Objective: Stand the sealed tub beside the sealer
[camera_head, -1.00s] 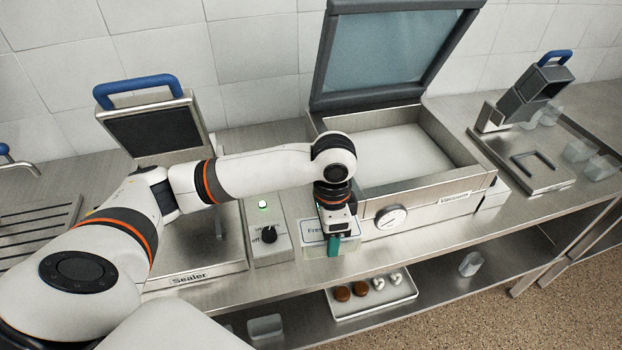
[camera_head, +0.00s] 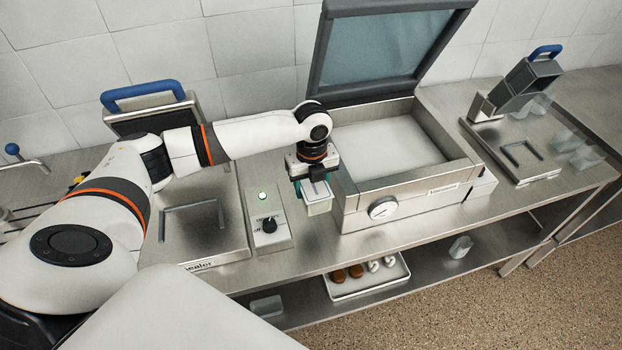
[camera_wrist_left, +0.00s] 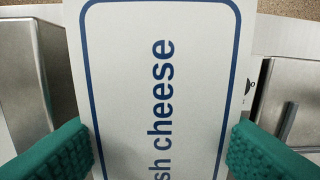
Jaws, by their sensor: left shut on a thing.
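My left gripper (camera_head: 313,188) is shut on the sealed tub (camera_head: 319,206), a small pale tub with a flat lid. The tub is held at the front left of the vacuum machine; whether its base touches the counter I cannot tell. In the left wrist view the white lid (camera_wrist_left: 160,95) with a blue border reads "sh cheese" and lies between the green fingers (camera_wrist_left: 165,150). The sealer (camera_head: 205,245) stands to the left with its blue-handled lid raised, partly hidden by my left arm. My right gripper is not in view.
A control box (camera_head: 268,218) with a knob and green light stands between the sealer and the tub. The vacuum machine (camera_head: 400,190), lid open, is close on the tub's right. A tray (camera_head: 370,277) of small items is on the shelf below. Clear tubs (camera_head: 575,150) stand far right.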

